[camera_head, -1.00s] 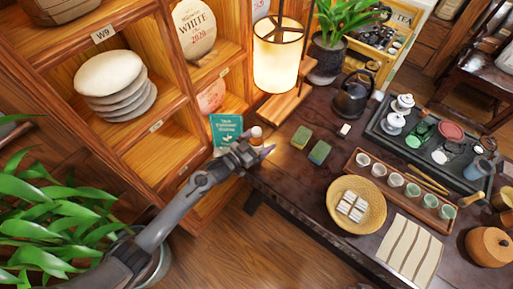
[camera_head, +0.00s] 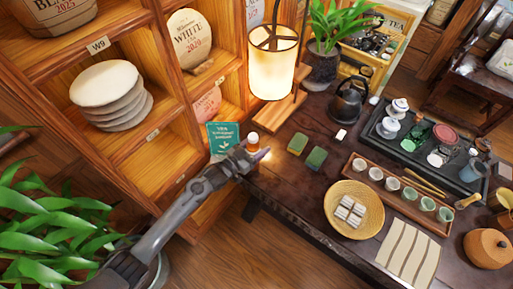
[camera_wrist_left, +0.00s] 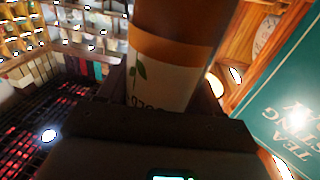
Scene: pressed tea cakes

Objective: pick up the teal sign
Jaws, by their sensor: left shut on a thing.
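The teal sign (camera_head: 222,139) with white lettering stands upright at the right end of the shelf unit, near the dark table. It also shows large at the right edge of the left wrist view (camera_wrist_left: 285,100). My left gripper (camera_head: 247,158) is in front of the sign, to its lower right. It is shut on a small bottle (camera_wrist_left: 163,75) with a brown upper part, an orange band and a white leaf label. The sign is outside the jaws. I cannot tell whether the bottle is lifted. My right gripper is out of view.
A lit lamp (camera_head: 271,65) on a wooden stand is just behind the gripper. Shelf walls enclose the left side, and a leafy plant (camera_head: 40,215) stands at lower left.

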